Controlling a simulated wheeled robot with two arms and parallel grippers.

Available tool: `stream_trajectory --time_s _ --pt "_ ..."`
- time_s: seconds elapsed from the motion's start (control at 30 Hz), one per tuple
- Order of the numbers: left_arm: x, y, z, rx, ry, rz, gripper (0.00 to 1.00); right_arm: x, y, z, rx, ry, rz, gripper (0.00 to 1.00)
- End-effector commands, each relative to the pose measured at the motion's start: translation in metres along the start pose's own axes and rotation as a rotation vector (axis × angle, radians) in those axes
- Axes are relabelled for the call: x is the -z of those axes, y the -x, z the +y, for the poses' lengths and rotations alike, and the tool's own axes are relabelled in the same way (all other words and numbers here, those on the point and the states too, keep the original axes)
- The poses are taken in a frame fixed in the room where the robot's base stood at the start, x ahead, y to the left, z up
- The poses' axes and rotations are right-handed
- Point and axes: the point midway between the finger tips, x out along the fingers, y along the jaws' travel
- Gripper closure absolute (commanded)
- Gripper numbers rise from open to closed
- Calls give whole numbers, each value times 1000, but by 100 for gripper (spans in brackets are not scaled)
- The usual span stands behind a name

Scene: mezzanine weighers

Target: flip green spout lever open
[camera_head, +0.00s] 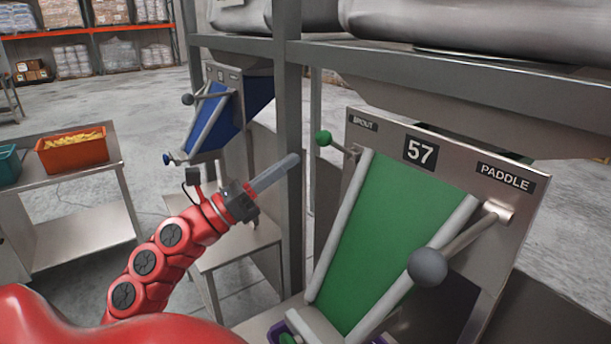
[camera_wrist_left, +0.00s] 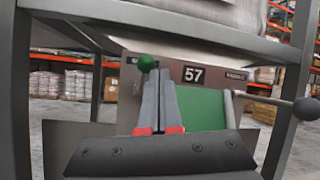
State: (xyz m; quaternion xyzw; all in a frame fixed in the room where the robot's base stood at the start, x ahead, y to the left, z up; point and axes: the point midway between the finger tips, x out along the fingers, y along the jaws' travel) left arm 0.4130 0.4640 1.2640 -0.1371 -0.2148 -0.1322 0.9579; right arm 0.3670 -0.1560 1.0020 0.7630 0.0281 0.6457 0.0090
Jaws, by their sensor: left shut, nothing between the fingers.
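The green spout lever (camera_head: 324,138) has a round green knob on a short rod at the upper left of the green chute (camera_head: 390,235), under the SPOUT label. In the left wrist view the green knob (camera_wrist_left: 147,63) shows just beyond and left of my fingertips. My left gripper (camera_head: 294,160) is shut and empty, its fingers pointing right towards the knob, with a gap visible in the head view. In the left wrist view the shut fingers (camera_wrist_left: 161,74) stand upright in front of the chute (camera_wrist_left: 202,108). My right gripper is not in view.
A grey-knobbed paddle lever (camera_head: 428,266) sticks out at the chute's right. A steel post (camera_head: 288,100) stands near my left fingers. A blue chute (camera_head: 215,120) is behind left. An orange bin (camera_head: 72,150) stands on a side table (camera_head: 85,180).

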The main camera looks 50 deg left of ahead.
Motion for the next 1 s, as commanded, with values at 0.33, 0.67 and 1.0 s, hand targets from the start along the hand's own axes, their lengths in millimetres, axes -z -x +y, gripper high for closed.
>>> stream_trajectory --time_s 0.33,0.67,1.0 --pt "-26 22 -7 -1 1 5 100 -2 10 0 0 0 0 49" --pt "-26 23 -7 -1 2 7 100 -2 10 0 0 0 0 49" --pt "-28 21 -8 -1 2 7 100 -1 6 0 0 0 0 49"
